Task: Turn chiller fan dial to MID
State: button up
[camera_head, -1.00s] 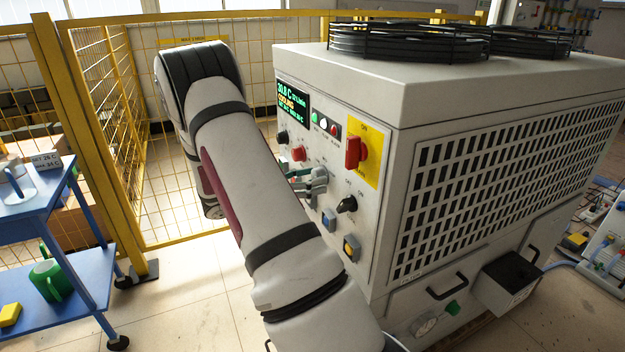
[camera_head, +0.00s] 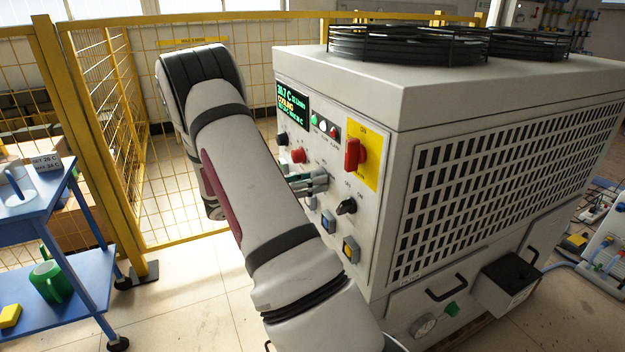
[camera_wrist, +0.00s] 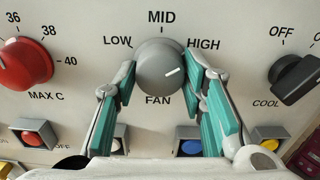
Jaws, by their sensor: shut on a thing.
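The grey fan dial (camera_wrist: 160,66) sits on the chiller's front panel, with LOW, MID and HIGH printed around its top and FAN below. Its white mark points right and slightly up, toward the HIGH side. My gripper (camera_wrist: 160,72) has its teal-padded fingers on the dial's left and right sides, shut on it. In the head view my gripper (camera_head: 310,183) is at the panel, partly behind my arm, and hides the dial.
A red MAX C dial (camera_wrist: 24,64) is left of the fan dial and a black COOL switch (camera_wrist: 296,78) right. Red, blue and yellow buttons lie below. A red switch on a yellow plate (camera_head: 369,155) is above right. A blue cart (camera_head: 60,240) stands left.

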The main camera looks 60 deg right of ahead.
jog(key=shift+s+r+n+p, duration=0.1)
jog(key=shift+n+p, duration=1.55)
jog(key=shift+n, duration=1.15)
jog(key=shift+s+r+n+p, duration=0.1)
jog(key=shift+n+p, duration=1.5)
jog(key=shift+n, duration=1.2)
jog(key=shift+f, duration=0.1)
jog(key=o, duration=1.1)
jog(key=shift+d, duration=0.1)
jog(key=shift+w, duration=0.1)
jog(key=v, duration=1.2)
jog(key=shift+f, duration=0.1)
